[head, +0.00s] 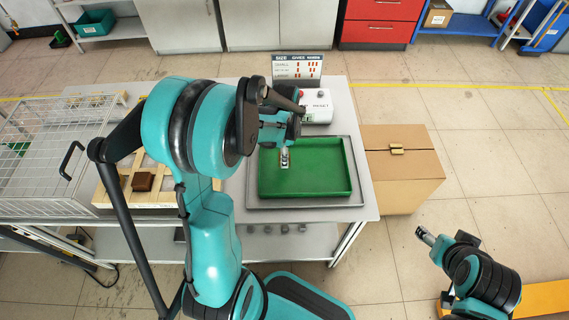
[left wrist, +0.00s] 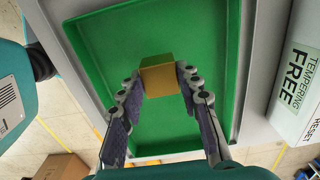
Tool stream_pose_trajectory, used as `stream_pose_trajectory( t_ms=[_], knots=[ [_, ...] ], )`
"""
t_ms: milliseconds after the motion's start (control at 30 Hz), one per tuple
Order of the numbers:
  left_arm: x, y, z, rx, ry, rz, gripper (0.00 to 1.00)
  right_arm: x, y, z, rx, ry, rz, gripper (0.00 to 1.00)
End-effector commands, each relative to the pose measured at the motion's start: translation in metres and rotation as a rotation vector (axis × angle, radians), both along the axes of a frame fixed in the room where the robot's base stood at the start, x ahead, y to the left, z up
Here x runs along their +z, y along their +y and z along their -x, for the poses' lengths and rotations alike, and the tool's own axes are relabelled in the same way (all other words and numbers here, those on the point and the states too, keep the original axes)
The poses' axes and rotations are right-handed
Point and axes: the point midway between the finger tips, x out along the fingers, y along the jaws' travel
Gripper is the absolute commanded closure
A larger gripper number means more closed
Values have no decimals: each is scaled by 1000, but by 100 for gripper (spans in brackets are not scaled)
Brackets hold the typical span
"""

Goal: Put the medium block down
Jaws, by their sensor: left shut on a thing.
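The yellow-brown block (left wrist: 158,77), which I take to be the medium block, is between the fingertips of my left gripper (left wrist: 155,88) in the left wrist view. The gripper is shut on it. In the head view my left gripper (head: 284,160) points down over the left part of the green tray (head: 315,178); the block cannot be made out there. I cannot tell whether the block touches the tray floor. My right gripper (head: 425,236) is at the lower right, away from the table, and its jaws are too small to judge.
A white device (head: 318,108) and a size sign (head: 297,66) stand behind the tray. A brown block (head: 143,181) sits on a wooden rack at the left, near a wire cage (head: 35,150). A cardboard box (head: 405,182) stands to the right. Most of the tray is clear.

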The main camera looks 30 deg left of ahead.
Motion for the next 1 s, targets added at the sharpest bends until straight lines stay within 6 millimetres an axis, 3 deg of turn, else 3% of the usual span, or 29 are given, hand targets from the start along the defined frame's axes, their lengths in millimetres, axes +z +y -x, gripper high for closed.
stream_pose_trajectory(
  t_ms=[300, 700, 733, 800, 1000],
  knots=[
    [-40, 0, -1, 0, 0, 0, 100, -21, 0, 0, 0, 0, 0, 37],
    [-44, 0, 0, 1, 0, 0, 100, -23, 0, 0, 0, 0, 0, 37],
    [-44, 0, 0, 1, 0, 0, 61, -23, 0, 0, 0, 0, 0, 37],
    [-43, 0, 0, 1, 0, 0, 46, -22, 0, 0, 0, 0, 0, 37],
    [-43, 0, 0, 1, 0, 0, 46, -22, 0, 0, 0, 0, 0, 37]
  ],
)
